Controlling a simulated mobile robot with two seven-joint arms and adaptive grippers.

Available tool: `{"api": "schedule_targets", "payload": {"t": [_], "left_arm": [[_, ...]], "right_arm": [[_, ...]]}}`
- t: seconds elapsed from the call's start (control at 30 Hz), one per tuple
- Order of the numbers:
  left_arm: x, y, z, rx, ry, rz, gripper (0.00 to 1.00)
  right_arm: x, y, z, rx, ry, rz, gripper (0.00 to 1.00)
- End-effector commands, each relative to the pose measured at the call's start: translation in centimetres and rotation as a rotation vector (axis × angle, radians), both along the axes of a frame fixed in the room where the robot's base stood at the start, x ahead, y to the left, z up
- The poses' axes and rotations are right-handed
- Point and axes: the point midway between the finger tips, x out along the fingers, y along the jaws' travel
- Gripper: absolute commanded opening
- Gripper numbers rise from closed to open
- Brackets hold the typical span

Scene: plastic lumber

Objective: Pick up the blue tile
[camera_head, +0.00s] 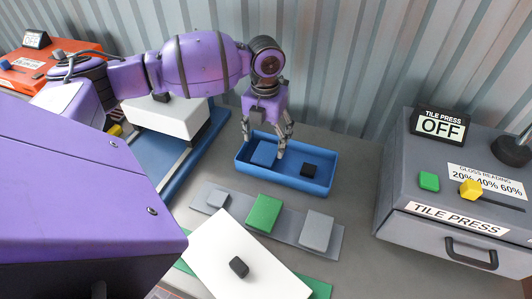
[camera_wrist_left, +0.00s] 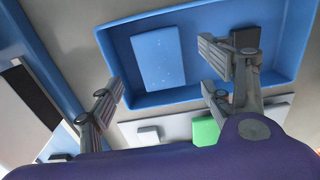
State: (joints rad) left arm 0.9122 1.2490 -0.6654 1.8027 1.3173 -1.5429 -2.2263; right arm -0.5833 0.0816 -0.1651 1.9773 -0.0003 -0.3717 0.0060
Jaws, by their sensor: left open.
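The blue tile (camera_head: 263,153) lies flat in the left part of a blue tray (camera_head: 325,183). It also shows in the left wrist view (camera_wrist_left: 158,58), whole and unobstructed, inside the tray (camera_wrist_left: 187,97). My left gripper (camera_head: 264,144) points down over the left part of the tray, with its fingers spread and nothing between them. In the left wrist view the fingers (camera_wrist_left: 162,88) stand apart, on either side of the tile's near end. I cannot tell the exact height above the tile. My right gripper is not in view.
A small black block (camera_head: 310,170) lies in the tray's right part. In front, a grey strip (camera_head: 289,228) holds a green tile (camera_head: 264,213) and grey pieces. A white board (camera_head: 225,240) lies nearer. The tile press (camera_head: 430,220) stands right; a corrugated wall (camera_head: 350,60) is behind.

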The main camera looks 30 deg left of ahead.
Motion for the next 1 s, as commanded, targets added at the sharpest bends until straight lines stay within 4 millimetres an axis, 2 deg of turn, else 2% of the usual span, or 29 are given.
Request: {"api": "schedule_targets", "payload": {"t": [0.23,0.47,0.87,1.0], "left_arm": [[0.2,0.0,-3.6,0.0,0.001,-0.001,0.73],[0.2,0.1,-4.1,0.001,0.0,-0.001,0.73],[0.2,0.0,-4.0,0.0,0.0,-0.001,0.24],[0.2,0.0,-4.0,0.0,-0.001,-0.001,0.23]], "right_arm": [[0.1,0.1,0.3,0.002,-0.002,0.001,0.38],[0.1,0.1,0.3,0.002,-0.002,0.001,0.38],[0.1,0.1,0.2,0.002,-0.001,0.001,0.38],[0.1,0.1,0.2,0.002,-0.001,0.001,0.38]]}}
